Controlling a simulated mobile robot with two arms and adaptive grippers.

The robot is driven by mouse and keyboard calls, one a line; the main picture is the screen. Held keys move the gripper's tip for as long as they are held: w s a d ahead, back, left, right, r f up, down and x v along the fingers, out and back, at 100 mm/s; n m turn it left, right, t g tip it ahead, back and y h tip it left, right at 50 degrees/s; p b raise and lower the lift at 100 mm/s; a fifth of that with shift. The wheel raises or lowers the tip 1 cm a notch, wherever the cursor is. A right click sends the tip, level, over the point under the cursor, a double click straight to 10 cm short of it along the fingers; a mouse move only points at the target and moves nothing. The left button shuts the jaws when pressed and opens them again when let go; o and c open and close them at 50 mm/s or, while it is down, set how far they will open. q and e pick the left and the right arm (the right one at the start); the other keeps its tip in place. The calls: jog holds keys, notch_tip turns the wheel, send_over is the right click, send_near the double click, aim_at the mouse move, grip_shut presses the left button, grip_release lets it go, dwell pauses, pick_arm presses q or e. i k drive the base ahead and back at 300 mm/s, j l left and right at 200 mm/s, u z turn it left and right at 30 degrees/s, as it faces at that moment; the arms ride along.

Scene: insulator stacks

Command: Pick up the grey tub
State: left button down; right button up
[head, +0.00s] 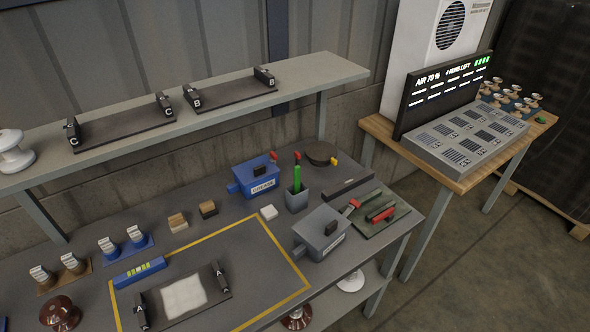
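The grey tub (312,238) stands upright on the dark workbench, right of the yellow taped outline. It has a lid with a black handle and a pale label on its front side. A short spout-like piece sticks out on its left. A similar blue tub (245,182) with a labelled front and black handle stands behind it to the left. Neither of my grippers is in the head view, so their state is hidden.
A grey cup (297,203) with a green-handled tool stands just behind the grey tub. A green mat (390,226) with red-handled tools lies close on its right. A raised shelf (310,79) spans the back.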

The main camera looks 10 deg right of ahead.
aim_at(302, 248)
jog(key=i+l+u, duration=0.2)
jog(key=l+u, duration=0.15)
jog(key=l, duration=1)
jog(key=i+l+u, duration=0.1)
jog(key=l+u, duration=0.2)
jog(key=l, duration=1.1)
